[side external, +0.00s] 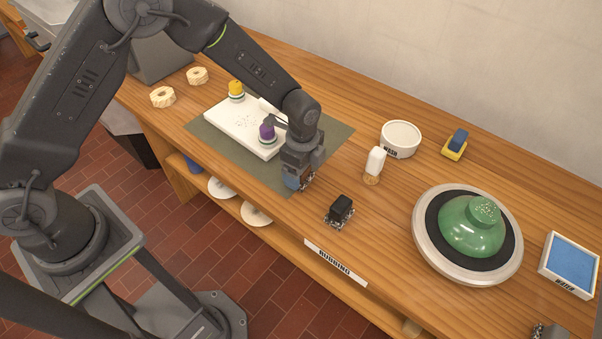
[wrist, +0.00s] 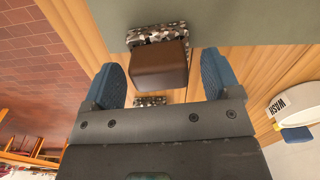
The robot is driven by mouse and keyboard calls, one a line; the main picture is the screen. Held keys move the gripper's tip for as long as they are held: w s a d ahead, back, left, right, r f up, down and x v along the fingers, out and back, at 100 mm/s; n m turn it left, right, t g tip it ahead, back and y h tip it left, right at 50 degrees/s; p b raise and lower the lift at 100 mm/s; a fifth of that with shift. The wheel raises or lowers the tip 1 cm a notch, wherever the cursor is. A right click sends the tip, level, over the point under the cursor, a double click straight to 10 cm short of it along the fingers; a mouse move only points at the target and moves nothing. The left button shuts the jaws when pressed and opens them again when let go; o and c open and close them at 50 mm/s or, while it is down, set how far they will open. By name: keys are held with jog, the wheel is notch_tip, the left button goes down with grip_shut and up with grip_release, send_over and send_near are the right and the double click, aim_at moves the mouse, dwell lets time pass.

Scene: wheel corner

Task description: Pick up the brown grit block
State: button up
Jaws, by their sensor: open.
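The brown grit block (wrist: 160,67) shows in the wrist view, seated on a speckled holder (wrist: 157,34). My gripper (wrist: 162,76) is open, with one blue finger on each side of the block. A gap shows between each finger and the block, so nothing is held. In the side view my gripper (side external: 298,181) is low over the front edge of the green mat. There the brown block is hidden behind my gripper, and only a bit of the speckled holder shows beside it.
A black block (side external: 341,206) sits on another speckled holder just right of my gripper. A white-topped brush (side external: 374,165), a white bowl (side external: 401,139) and a wheel with a green dome (side external: 473,225) stand farther right. The white board (side external: 222,116) with purple and yellow knobs lies left.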

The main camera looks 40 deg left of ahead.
jog(key=shift+f, duration=0.1)
jog(key=c, duration=1.1)
jog(key=r, duration=0.4)
jog(key=shift+a+r, duration=0.2)
jog(key=shift+r, duration=0.1)
jog(key=a+r, duration=0.2)
jog(key=a, duration=0.1)
jog(key=s+a+r, duration=0.1)
jog(key=a+r, duration=0.1)
jog(key=a, duration=0.2)
jog(key=a+r, duration=0.2)
jog(key=a, duration=0.2)
jog(key=shift+s+r, duration=0.2)
jog(key=shift+s, duration=0.2)
jog(key=o, duration=0.5)
jog(key=c, duration=0.5)
